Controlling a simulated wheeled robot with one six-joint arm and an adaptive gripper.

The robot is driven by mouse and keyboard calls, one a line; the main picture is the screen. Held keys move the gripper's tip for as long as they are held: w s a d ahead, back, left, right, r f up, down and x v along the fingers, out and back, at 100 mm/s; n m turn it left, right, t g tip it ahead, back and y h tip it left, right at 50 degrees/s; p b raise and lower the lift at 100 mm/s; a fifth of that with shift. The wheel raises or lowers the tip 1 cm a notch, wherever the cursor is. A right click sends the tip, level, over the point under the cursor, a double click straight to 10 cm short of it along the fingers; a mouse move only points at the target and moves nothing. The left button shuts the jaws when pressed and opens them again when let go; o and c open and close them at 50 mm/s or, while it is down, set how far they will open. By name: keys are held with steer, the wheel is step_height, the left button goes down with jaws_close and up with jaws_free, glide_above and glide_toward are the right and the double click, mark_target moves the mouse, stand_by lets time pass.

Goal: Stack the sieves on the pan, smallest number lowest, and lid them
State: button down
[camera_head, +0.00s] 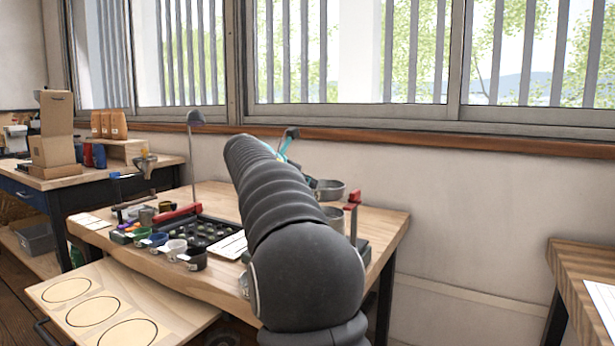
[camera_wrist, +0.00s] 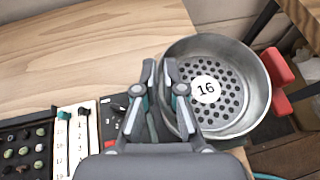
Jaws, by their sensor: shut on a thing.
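A round metal sieve with perforated floor and a "16" label (camera_wrist: 232,112) fills the right of the wrist view. My gripper (camera_wrist: 165,72) is shut on its left rim. In the head view a metal round vessel, likely this sieve (camera_head: 329,191), shows just right of my arm above the table. Another round metal piece (camera_head: 335,215) sits lower, partly hidden by my arm; I cannot tell whether it is the pan or a sieve. In the head view my gripper (camera_head: 290,140) is mostly hidden behind my arm. No lid can be made out.
A black bean tray (camera_head: 205,232), cards and several small cups (camera_head: 175,248) occupy the table's left. A pulled-out board (camera_head: 110,300) with three ring outlines is in front. The wrist view shows bare wood (camera_wrist: 90,50) beyond.

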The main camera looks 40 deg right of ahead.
steer(key=shift+f+b, duration=1.65)
steer(key=shift+f, duration=0.15)
steer(key=shift+r+p, duration=0.1)
steer(key=shift+p, duration=0.8)
steer(key=shift+f+b, duration=0.35)
steer(key=shift+f, duration=0.3)
steer(key=c, duration=1.6)
jaws_free()
steer(key=shift+o, duration=0.2)
steer(key=p+v, duration=0.2)
steer(key=v, duration=0.9)
steer(key=shift+s, duration=0.1)
